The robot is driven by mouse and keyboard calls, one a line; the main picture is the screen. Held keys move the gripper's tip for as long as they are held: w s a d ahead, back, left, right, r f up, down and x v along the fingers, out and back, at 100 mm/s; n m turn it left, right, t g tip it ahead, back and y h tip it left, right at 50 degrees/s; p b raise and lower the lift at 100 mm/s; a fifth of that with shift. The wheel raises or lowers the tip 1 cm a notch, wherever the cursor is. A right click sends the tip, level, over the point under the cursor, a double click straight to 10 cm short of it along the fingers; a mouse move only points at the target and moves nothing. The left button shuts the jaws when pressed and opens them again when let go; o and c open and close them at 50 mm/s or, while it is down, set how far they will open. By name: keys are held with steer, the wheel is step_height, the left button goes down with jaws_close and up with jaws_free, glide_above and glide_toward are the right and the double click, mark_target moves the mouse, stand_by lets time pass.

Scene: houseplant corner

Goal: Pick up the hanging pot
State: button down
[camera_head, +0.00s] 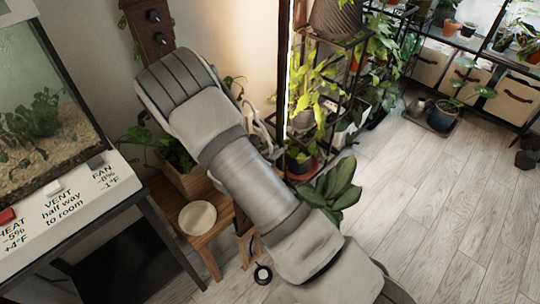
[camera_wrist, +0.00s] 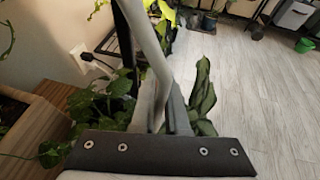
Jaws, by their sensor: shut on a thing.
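In the wrist view my gripper (camera_wrist: 164,102) is shut on a pale, curved band (camera_wrist: 146,38), which looks like the hanger of the hanging pot. The band runs from between the fingers up and out at the top left. Green leaves (camera_wrist: 88,108) show left of the fingers. The pot's body cannot be made out for certain. In the head view my arm covers most of this spot. Only a pale curved piece (camera_head: 263,132) and a few leaves show just right of my arm.
A wooden stool (camera_head: 212,239) with a round cream disc (camera_head: 198,218) stands below left of my arm. A planter (camera_head: 189,180) stands behind it. A glass tank (camera_head: 42,110) is at left. A black plant rack (camera_head: 318,108) stands close at right. The floor (camera_head: 428,220) at right is clear.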

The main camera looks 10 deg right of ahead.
steer(key=s+d+r+p, duration=0.4)
steer(key=s+d+r, duration=0.3)
steer(key=s+r, duration=0.2)
steer(key=shift+s+r, duration=0.2)
steer(key=shift+r, duration=0.65)
stand_by(0.8)
